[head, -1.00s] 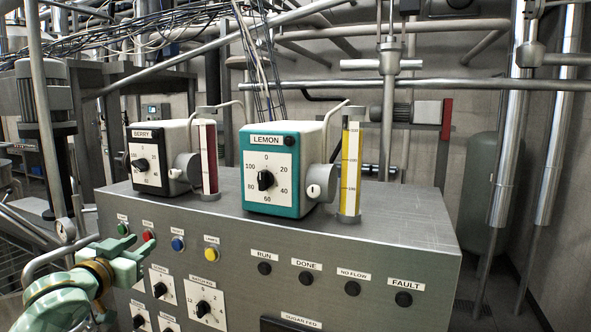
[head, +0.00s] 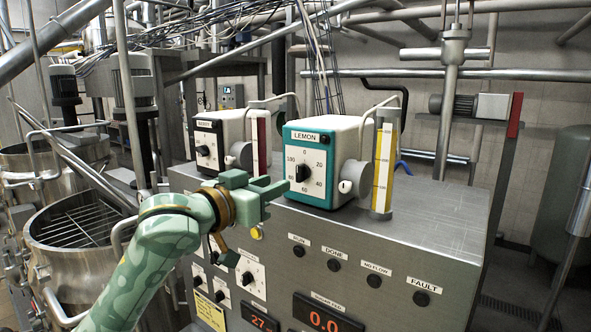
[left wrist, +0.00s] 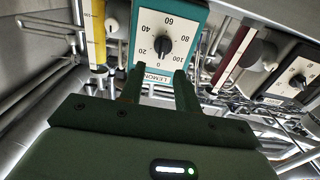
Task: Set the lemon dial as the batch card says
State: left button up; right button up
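The lemon dial's black knob (head: 302,173) is on the white scale plate of the teal-fronted LEMON unit (head: 340,150), on top of the grey cabinet. Its scale runs from 0 to 100; the exact setting is too small to read. My left gripper (head: 268,184) is in front of and to the left of the knob, apart from it. In the left wrist view the gripper's two fingers (left wrist: 158,78) are spread and empty, with the knob (left wrist: 162,45) beyond them. A yellow card (head: 210,312) with unreadable writing is on the cabinet front. My right gripper is not in view.
The BERRY unit (head: 222,135) stands to the left of the LEMON unit. A yellow sight tube (head: 383,165) stands at its right. Displays (head: 325,319), lamps and smaller dials (head: 249,280) are on the cabinet front. Steel vessels (head: 75,225) are at left.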

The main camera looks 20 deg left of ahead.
aim_at(297, 173)
pick_arm(q)
jog(key=p+x, duration=0.1)
jog(key=x, duration=0.7)
jog(key=shift+w+a+p, duration=0.1)
jog(key=shift+w+p, duration=0.05)
jog(key=shift+p, duration=0.15)
jog(key=shift+f, duration=0.1)
jog(key=shift+a, duration=0.1)
grip_shut()
